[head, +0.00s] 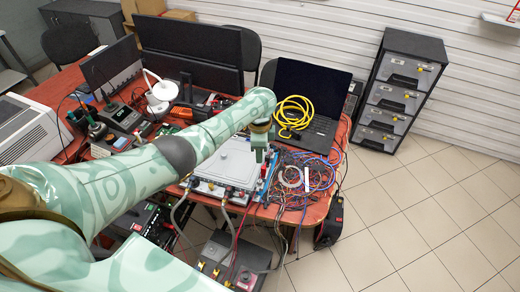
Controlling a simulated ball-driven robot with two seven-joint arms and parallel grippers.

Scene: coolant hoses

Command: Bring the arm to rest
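My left arm, pale green with a swirl pattern, reaches in from the lower left across the table. My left gripper (260,156) points down above the right end of a grey-white flat unit (226,164). The gap between its fingers is too small to make out, and I see nothing clearly held in it. Coolant hoses (183,212) in grey hang in loops from the fittings along the unit's front edge. They run down towards a dark box (232,258) on the floor. My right gripper is not in view.
The red-brown table (318,208) is crowded. A tangle of coloured wires (308,176) lies right of the gripper. A laptop (309,95) with a yellow cable coil (293,112) stands behind it. Dark drawers (400,88) stand at the right. The tiled floor (425,215) there is clear.

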